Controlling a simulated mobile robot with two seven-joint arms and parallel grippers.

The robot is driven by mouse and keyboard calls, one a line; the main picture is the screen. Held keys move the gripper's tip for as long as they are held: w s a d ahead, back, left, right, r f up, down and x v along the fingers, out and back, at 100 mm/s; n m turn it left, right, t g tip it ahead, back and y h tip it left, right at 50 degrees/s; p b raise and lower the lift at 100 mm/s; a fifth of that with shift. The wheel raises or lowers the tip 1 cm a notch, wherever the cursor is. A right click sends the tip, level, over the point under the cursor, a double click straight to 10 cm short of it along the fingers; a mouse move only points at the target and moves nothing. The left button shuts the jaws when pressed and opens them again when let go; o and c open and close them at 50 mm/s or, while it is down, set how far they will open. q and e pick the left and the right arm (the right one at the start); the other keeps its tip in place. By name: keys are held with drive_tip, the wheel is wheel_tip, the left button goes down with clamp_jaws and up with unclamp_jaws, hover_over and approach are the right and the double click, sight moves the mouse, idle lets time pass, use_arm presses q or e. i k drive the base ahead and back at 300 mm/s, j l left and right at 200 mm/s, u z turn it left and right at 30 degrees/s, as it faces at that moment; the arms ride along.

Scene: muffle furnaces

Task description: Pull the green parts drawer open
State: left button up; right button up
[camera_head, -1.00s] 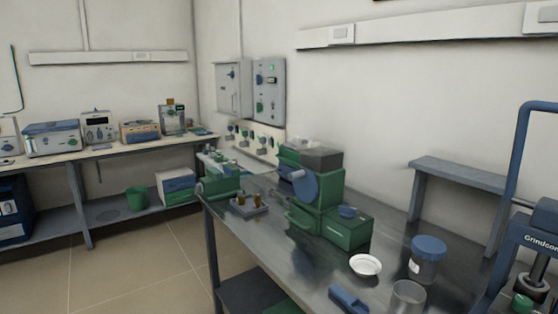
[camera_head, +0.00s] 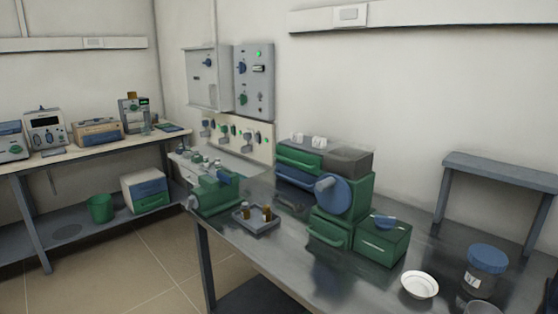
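A drawer unit stands at the back of the metal table, behind the green machine; its green drawer front (camera_head: 299,158) sits above a blue drawer front (camera_head: 294,178). Both look shut, and the machine hides part of the unit. The green machine (camera_head: 360,196) has a blue disc on its side. A green part with a handle (camera_head: 329,233) sits low at its front, beside a green box (camera_head: 383,243) with a light strip. I cannot tell for sure which green front is the parts drawer. Neither of my grippers is in view.
A tray with small brown-topped items (camera_head: 256,222) and a green vise-like tool (camera_head: 217,193) stand at the table's left end. A white dish (camera_head: 419,285) and a blue-lidded jar (camera_head: 485,270) are at front right. Open floor (camera_head: 150,270) lies left of the table.

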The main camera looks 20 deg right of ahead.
sight(306, 162)
drive_tip(key=i+j, duration=0.75)
